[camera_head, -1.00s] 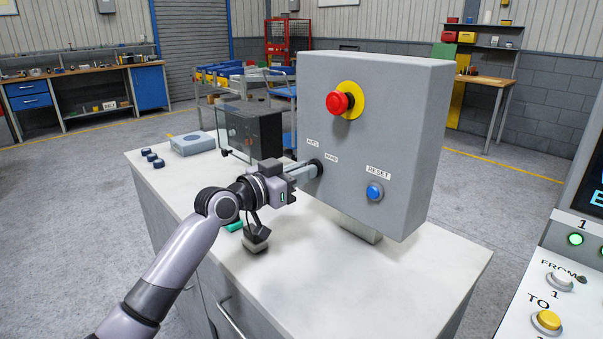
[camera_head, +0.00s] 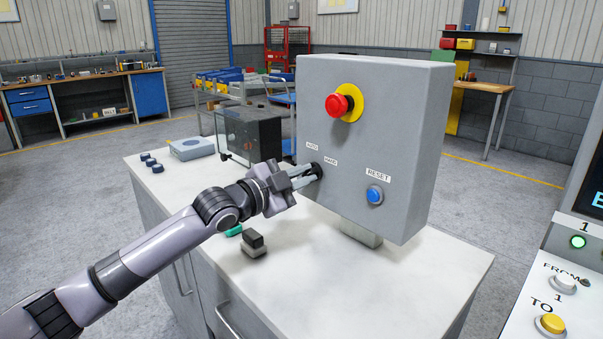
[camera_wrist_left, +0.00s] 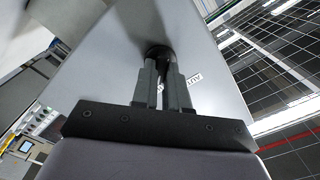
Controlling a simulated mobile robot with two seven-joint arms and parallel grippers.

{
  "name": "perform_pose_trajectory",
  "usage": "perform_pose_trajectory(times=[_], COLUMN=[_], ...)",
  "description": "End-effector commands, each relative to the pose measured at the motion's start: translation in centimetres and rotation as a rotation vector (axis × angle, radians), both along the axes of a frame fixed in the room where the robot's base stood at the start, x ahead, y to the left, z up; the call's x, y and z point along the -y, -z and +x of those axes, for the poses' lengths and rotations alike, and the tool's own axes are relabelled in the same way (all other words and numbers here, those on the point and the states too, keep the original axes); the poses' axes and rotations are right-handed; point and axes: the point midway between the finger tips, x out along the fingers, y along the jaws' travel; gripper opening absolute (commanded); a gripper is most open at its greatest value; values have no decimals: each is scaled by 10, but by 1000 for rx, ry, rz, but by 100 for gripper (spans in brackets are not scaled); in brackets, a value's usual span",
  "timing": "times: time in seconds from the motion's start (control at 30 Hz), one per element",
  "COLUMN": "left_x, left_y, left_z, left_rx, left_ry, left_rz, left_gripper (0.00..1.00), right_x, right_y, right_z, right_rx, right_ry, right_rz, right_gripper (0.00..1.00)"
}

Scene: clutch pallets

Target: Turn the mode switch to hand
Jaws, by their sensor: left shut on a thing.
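The grey control box (camera_head: 370,130) stands on the white-topped cabinet. The mode switch (camera_head: 317,170) is a dark round knob low on the left of its front face, with AUTO and HAND labels above and beside it. My left gripper (camera_head: 312,172) is shut on the mode switch, and its fingers hide most of the knob. In the left wrist view the two fingers (camera_wrist_left: 165,85) reach the dark knob (camera_wrist_left: 158,52) on the grey panel. Which way the knob points cannot be told. My right gripper is not in view.
A red emergency button (camera_head: 338,104) on a yellow ring and a blue reset button (camera_head: 375,194) share the panel. A small black-and-grey block (camera_head: 253,243) and a green piece (camera_head: 234,230) lie below my left arm. The front of the white top (camera_head: 400,285) is clear.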

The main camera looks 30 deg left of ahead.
Motion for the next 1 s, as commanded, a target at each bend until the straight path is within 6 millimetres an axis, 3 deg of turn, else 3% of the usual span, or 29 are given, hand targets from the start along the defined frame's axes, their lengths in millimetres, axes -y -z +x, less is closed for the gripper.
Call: perform_pose_trajectory(times=[0.4, 0.93, 1.0], left_x=[1, 1, 1], left_y=[0, 1, 1], left_z=[0, 0, 0], left_rx=[60, 69, 69], left_ry=[1, 1, 1], left_rz=[174, 199, 199], left_gripper=[0, 0, 30], right_x=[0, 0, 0], right_y=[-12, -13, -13], right_z=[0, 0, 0], right_rx=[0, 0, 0], right_ry=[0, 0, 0], right_rz=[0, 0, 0], right_gripper=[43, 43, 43])
